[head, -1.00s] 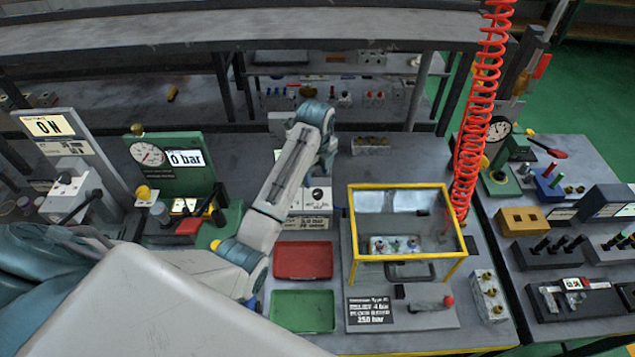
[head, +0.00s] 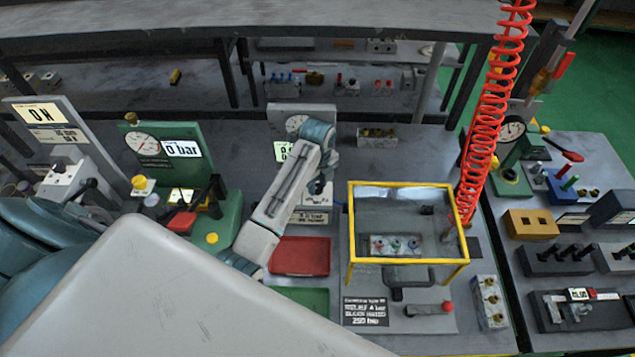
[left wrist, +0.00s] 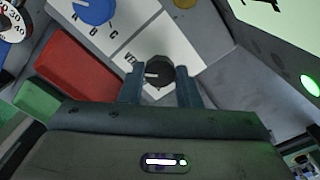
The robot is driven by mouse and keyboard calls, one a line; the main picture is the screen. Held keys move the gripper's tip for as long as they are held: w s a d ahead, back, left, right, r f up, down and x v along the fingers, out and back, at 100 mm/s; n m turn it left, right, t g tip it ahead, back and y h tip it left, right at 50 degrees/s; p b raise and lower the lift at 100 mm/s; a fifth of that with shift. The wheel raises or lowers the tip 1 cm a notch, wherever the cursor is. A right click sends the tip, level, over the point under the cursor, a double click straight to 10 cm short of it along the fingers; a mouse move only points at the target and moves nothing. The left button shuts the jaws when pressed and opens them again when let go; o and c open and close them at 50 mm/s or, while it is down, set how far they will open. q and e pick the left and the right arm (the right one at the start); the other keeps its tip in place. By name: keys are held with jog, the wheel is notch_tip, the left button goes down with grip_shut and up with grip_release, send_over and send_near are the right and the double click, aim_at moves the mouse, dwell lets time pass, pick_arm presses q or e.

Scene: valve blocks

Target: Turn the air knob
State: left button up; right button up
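A round black knob (left wrist: 157,73) sits on a white panel in the left wrist view. A larger blue knob (left wrist: 95,8) with letters beside it is at the upper left of that view. My left gripper (left wrist: 160,72) has its two fingers apart, one on each side of the black knob, at its edges. I cannot tell whether they press on it. In the head view my left gripper (head: 324,178) is over the small station behind the red tray, and my arm hides the knobs. The station's round gauge (head: 295,123) shows behind the gripper. My right gripper is out of view.
A red tray (head: 300,257) and a green tray (head: 308,300) lie in front of the station. A yellow-framed clear box (head: 352,230) stands to the right. A green gauge station (head: 222,215) is on the left. A red coiled hose (head: 485,130) hangs at the right.

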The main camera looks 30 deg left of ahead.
pick_arm(q)
jog(key=shift+n, duration=2.2)
jog(key=shift+c, duration=0.2)
jog(key=n, duration=0.4)
jog(key=shift+n, duration=0.3)
jog(key=n, duration=0.4)
jog(key=shift+n, duration=2.4)
jog(key=shift+s, duration=0.1)
jog(key=o, duration=1)
